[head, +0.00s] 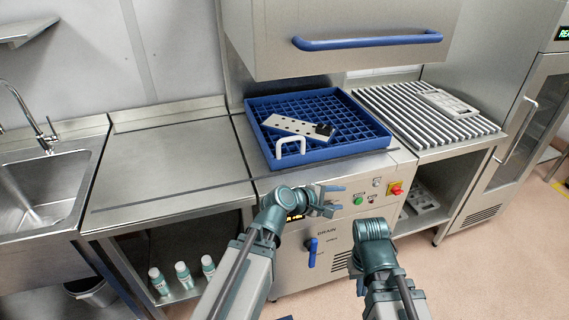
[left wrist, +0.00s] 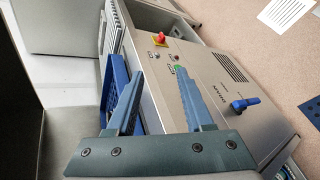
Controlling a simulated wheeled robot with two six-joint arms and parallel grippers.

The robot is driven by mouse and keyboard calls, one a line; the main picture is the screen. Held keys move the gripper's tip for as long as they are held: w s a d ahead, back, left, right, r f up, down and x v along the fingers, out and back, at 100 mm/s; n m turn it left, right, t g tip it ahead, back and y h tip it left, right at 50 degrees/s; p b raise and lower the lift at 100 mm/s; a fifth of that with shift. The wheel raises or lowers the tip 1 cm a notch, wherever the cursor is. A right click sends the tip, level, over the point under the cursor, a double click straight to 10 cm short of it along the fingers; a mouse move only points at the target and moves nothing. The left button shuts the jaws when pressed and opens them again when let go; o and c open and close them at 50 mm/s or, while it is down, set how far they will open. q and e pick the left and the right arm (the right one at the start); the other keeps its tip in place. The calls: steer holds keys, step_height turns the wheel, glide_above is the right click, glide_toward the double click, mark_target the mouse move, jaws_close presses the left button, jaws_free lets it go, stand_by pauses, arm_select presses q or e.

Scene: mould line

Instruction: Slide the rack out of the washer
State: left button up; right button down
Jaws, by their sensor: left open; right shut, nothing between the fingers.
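The blue rack (head: 350,152) sits in the washer (head: 330,245) under its raised hood. A white loop handle (head: 290,141) is on the rack's front left side. A pale plate with holes (head: 293,126) and a small dark part lie in the rack. My left gripper (head: 333,200) is open and empty, in front of the washer's control panel and below the rack's front edge. In the left wrist view its fingers (left wrist: 155,103) are spread, with blue rack (left wrist: 113,80) behind the left finger. My right gripper is low, before the washer front; its fingers are mostly hidden behind its wrist.
The steel table (head: 175,150) left of the washer is clear. The right-hand slatted table (head: 415,115) bears a grey mould (head: 448,103). The hood's blue handle (head: 365,41) is above the rack. The blue drain lever (head: 312,252) and red knob (head: 396,189) stick out in front.

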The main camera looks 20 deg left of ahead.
arm_select(q)
steer(key=w+a+n+t+y+b, duration=0.3)
steer(key=w+a+n+t+b, duration=0.15)
steer(key=a+n, duration=0.6)
steer(key=n+t+y+b, duration=0.3)
steer(key=n+t+y, duration=0.15)
steer(key=n, duration=0.65)
glide_toward(281, 144)
steer(key=shift+s+a+f+g+y, duration=0.1)
steer(key=shift+a+f+g+y, duration=0.15)
steer(key=shift+f, duration=0.25)
steer(key=shift+s+a+f+g+y, duration=0.1)
steer(key=shift+f+g+y, duration=0.15)
steer(key=shift+f, duration=0.25)
steer(key=w, duration=1.4)
steer(key=shift+a, duration=0.15)
arm_select(e)
step_height(281, 144, down, 9)
steer(key=shift+f, duration=0.2)
arm_select(q)
steer(key=shift+s, duration=0.1)
jaws_close()
